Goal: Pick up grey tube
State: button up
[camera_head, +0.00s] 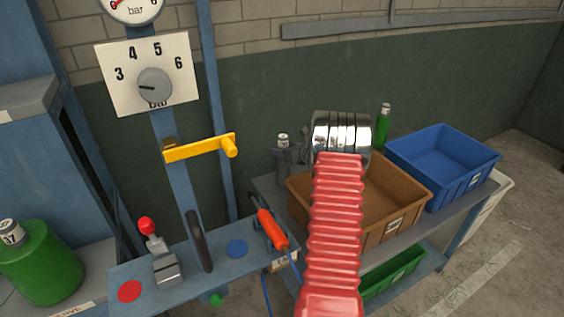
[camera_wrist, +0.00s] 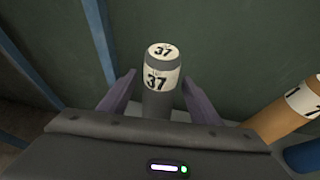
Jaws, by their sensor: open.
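The grey tube (camera_wrist: 158,103) stands upright with a white label reading 37, and a 37 on its top. My gripper (camera_wrist: 160,77) is open, with one purple-grey finger on each side of the tube. The tube is between the fingers, with a gap visible on both sides. In the head view my gripper is small and partly hidden by my red and chrome arm.
A brown tube (camera_wrist: 278,118) with a white label stands to the right, with a blue object (camera_wrist: 304,158) beyond it. A green bottle (camera_head: 384,125), brown bin (camera_head: 410,205) and blue bin (camera_head: 460,180) are on the bench. A yellow lever (camera_head: 195,149) juts out left of the tube.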

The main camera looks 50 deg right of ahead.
jog(key=shift+c, duration=0.5)
jog(key=c, duration=1.3)
jog(key=shift+r, duration=0.1)
jog(key=shift+c, duration=0.2)
notch_tip(320, 180, up, 10)
jog(key=shift+f, duration=0.1)
